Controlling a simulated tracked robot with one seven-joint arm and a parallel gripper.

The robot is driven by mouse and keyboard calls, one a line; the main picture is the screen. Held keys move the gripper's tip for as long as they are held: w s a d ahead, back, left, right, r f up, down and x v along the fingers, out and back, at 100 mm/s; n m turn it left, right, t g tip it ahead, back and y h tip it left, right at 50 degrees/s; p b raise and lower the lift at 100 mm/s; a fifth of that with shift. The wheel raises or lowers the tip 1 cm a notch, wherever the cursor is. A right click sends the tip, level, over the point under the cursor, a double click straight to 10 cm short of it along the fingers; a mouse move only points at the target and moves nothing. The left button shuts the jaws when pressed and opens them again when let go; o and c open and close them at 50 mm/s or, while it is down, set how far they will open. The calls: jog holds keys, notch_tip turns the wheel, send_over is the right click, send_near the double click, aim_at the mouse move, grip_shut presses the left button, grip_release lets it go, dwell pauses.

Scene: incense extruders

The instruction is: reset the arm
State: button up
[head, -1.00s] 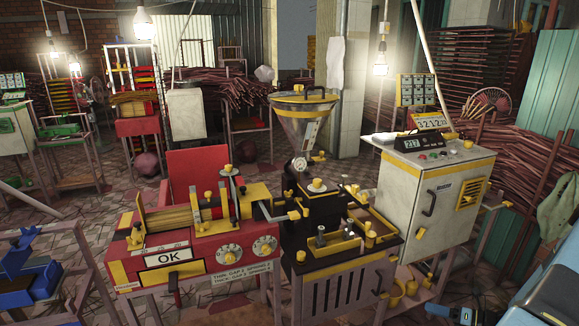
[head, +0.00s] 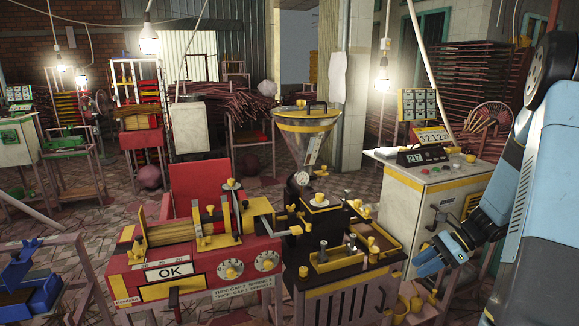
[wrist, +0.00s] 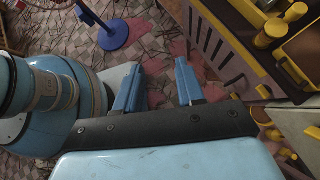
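My gripper (head: 432,262) is at the right of the head view, low in front of the white control cabinet (head: 398,205). My blue arm folds down to it from the upper right. In the wrist view my gripper (wrist: 157,82) has its two blue fingers spread apart with a clear gap and nothing between them. Patterned floor shows beyond the fingertips. The red extruder (head: 205,260) with the OK plate stands left of the gripper, and the black machine (head: 325,240) with the metal hopper (head: 305,135) stands between them.
Yellow cups (head: 402,308) sit on a low shelf near my gripper. A blue device (head: 25,280) stands on a frame at the lower left. In the wrist view, a blue round foot (wrist: 113,35) stands on the floor. Open floor lies left of the red extruder.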

jog(key=s+a+r+n+t+h, duration=0.2)
jog(key=s+a+r+n+h, duration=0.2)
jog(key=s+a+r+n, duration=0.3)
jog(key=s+a+r+n+t+h, duration=0.3)
jog(key=s+a+r+n+h, duration=0.2)
jog(key=s+r+n, duration=0.7)
notch_tip(320, 180, up, 8)
jog(key=shift+s+a+f+n+h, duration=0.1)
jog(key=shift+s+a+n+h, duration=0.25)
jog(key=shift+s+a, duration=0.6)
